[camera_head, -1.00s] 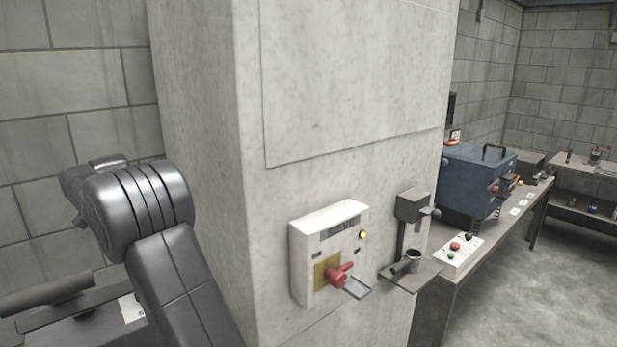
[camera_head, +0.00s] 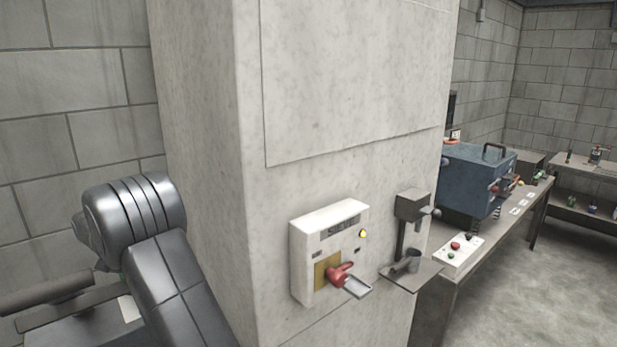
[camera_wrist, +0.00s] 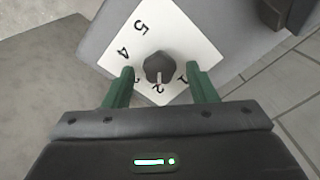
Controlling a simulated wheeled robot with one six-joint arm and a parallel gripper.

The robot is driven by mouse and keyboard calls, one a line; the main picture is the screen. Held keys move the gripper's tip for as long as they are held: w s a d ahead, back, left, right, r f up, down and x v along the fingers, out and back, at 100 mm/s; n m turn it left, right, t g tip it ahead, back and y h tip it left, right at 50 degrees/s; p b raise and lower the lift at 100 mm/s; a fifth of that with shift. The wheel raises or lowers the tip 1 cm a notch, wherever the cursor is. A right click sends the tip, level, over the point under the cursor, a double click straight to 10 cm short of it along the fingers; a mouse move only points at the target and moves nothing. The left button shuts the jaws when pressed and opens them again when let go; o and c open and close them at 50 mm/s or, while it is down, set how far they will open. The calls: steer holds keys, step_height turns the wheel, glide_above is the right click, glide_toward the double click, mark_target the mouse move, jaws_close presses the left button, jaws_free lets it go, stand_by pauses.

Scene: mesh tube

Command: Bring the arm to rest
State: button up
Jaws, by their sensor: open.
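My gripper (camera_wrist: 162,88) shows in the wrist view as two green fingers spread apart, with nothing held between them. Beyond the gap is a dark round knob (camera_wrist: 158,66) on a white numbered plate (camera_wrist: 190,32). I cannot tell from this view whether the fingers touch the plate. In the head view my dark arm (camera_head: 165,260) stands at the lower left, beside the concrete pillar (camera_head: 205,120). The gripper itself is out of the head view.
A white box marked SIEVE (camera_head: 305,250) with a red handle (camera_head: 339,273) is on the pillar. A small grey stand (camera_head: 411,207) is beside it. A blue machine (camera_head: 468,180) and a button box (camera_head: 459,257) stand on the bench at right. Floor (camera_head: 520,290) is clear there.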

steer(key=n+b, duration=0.2)
steer(key=n, duration=0.3)
steer(key=shift+f+n+b, duration=0.1)
steer(key=shift+n+b, duration=0.2)
step_height(320, 180, up, 13)
stand_by(0.5)
